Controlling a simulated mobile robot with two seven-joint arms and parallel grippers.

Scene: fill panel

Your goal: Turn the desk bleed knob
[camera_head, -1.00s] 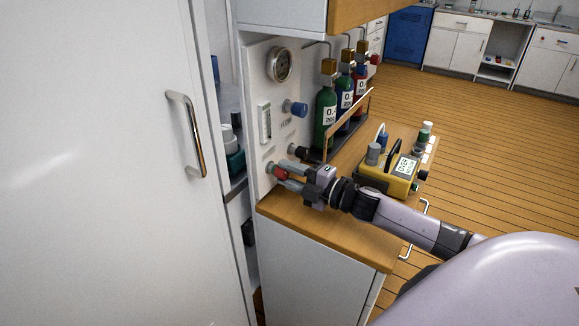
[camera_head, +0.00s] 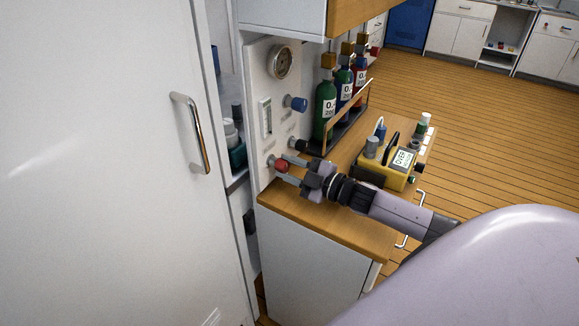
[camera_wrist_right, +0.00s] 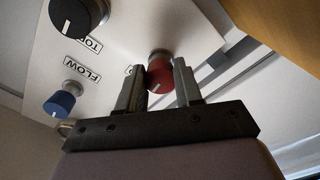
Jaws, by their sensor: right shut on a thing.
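The red knob (camera_head: 280,165) is low on the white panel (camera_head: 254,132) on the desk. It also shows in the right wrist view (camera_wrist_right: 160,74), where the print beside it is mostly hidden, so I cannot read whether it says bleed. My right gripper (camera_head: 285,170) reaches in from the right and is shut on the red knob. In the right wrist view its two fingers (camera_wrist_right: 160,82) stand on either side of the knob. My left gripper is not in view.
Above are a black knob (camera_head: 298,145) and a blue knob (camera_head: 297,103), with a gauge (camera_head: 281,62) higher up. Gas bottles (camera_head: 325,108) stand behind a rail, and a yellow meter (camera_head: 398,172) sits on the desk. A white door (camera_head: 90,180) fills the left.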

